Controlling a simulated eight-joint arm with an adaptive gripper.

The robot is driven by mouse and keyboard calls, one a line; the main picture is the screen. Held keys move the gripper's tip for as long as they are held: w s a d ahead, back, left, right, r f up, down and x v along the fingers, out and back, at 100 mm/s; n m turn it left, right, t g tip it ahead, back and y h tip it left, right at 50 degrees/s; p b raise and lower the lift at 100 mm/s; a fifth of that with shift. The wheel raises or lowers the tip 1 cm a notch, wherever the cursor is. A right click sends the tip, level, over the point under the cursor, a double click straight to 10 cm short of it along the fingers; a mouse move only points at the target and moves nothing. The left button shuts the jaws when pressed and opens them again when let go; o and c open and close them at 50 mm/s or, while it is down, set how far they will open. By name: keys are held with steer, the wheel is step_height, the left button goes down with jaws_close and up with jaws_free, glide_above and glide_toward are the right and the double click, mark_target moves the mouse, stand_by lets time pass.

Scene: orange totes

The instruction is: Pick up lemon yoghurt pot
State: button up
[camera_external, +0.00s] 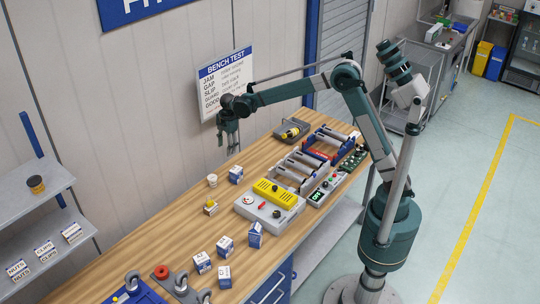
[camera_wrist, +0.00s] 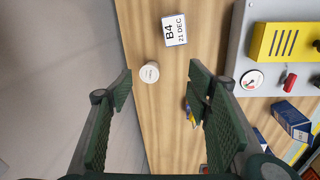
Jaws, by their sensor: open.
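A small white round pot (camera_external: 212,180) stands on the wooden bench near its back edge. Its white lid (camera_wrist: 149,72) shows from above in the wrist view, with lettering too small to read, so I cannot confirm the flavour. My gripper (camera_external: 228,143) is open and empty, high above the bench's back edge. In the wrist view the pot appears between the fingers of my gripper (camera_wrist: 162,92), well below them and closer to the left finger. A small yellow-marked item (camera_external: 210,206) stands in front of the pot. In the wrist view it is partly hidden behind the right finger.
A white-and-blue box (camera_external: 236,174), marked B4 in the wrist view (camera_wrist: 174,30), stands beside the pot. A grey device with a yellow panel (camera_external: 274,193) is to the right. Several similar boxes (camera_external: 226,246) stand nearer the front. A wall (camera_wrist: 50,80) runs behind the bench.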

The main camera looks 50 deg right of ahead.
mark_target(212, 177)
steer(key=w+a+f+n, duration=0.1)
steer(key=w+a+f, duration=0.1)
steer(key=f, duration=0.2)
steer(key=w+a+f+n, duration=0.1)
steer(key=w+a+f, duration=0.1)
steer(key=f, duration=0.3)
steer(key=w+a+f+n+g, duration=0.1)
steer(key=w+a+f, duration=0.1)
steer(key=a+f, duration=0.2)
steer(key=shift+w+f+n, duration=0.1)
steer(key=shift+f+n, duration=0.2)
steer(key=shift+n, duration=0.1)
steer(key=shift+d+f, duration=0.1)
steer(key=shift+f, duration=1.2)
steer(key=shift+d+f, duration=0.1)
steer(key=shift+f, duration=2.5)
steer(key=c, duration=0.9)
